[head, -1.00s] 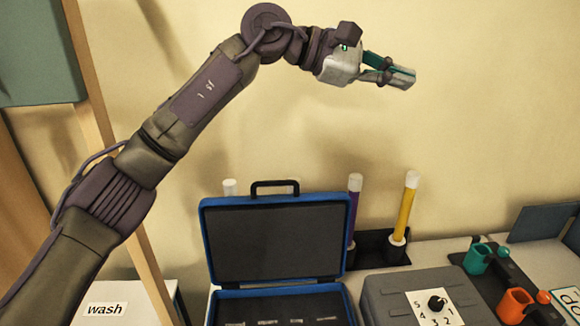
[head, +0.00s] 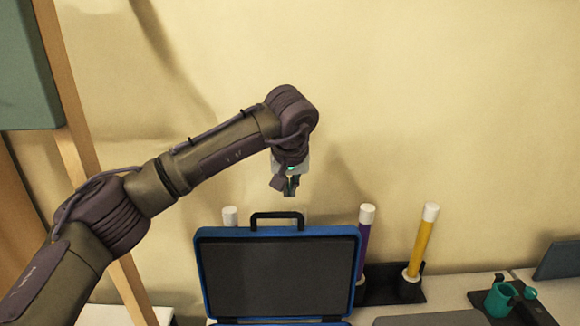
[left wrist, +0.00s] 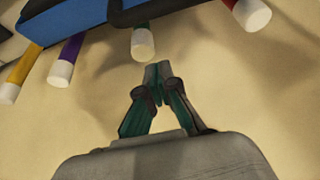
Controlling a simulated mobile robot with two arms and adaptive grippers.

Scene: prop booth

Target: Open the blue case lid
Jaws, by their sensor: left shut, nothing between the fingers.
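The blue case (head: 278,231) stands at the bottom middle of the head view with its lid raised upright. The lid's dark inner face (head: 277,277) shows, and a black handle (head: 277,216) is at its top edge. The lower part of the case is mostly cut off by the frame. My left gripper (head: 291,192) is shut and empty, pointing down above the lid's top edge, apart from the handle in the picture. In the left wrist view its fingertips (left wrist: 157,70) are together, and the case's blue edge (left wrist: 60,24) shows at top left. My right gripper is not in view.
Behind the case stand a purple tube (head: 363,235), a yellow tube (head: 420,245) and a white-capped tube (head: 229,216). A teal mug (head: 499,299) is at right. A wooden post (head: 90,190) rises at left. The wall above is clear.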

